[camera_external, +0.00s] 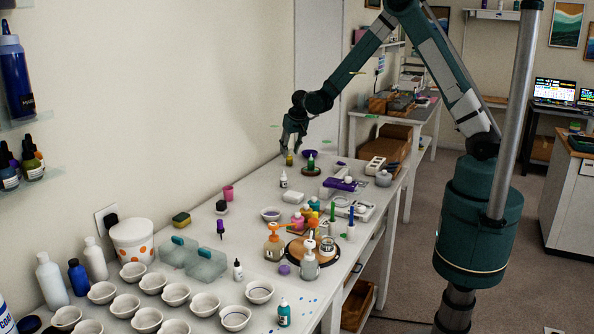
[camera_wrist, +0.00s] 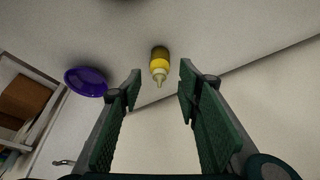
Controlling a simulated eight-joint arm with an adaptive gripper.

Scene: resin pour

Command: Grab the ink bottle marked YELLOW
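A small yellow bottle with a pale pointed nozzle, the ink bottle (camera_wrist: 159,66), stands on the table ahead of my gripper in the wrist view. Its label cannot be read. In the external view a small yellow bottle (camera_external: 290,160) shows at the far end of the table, just under my gripper (camera_external: 290,148). In the wrist view my gripper (camera_wrist: 160,92) is open, with its two green fingers wide apart. The bottle appears beyond the fingertips, between their lines, and nothing is held.
A green bottle (camera_external: 311,161) and a white bottle (camera_external: 283,180) stand nearby in the external view. The wall is close behind. Many bowls and bottles crowd the table's near end.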

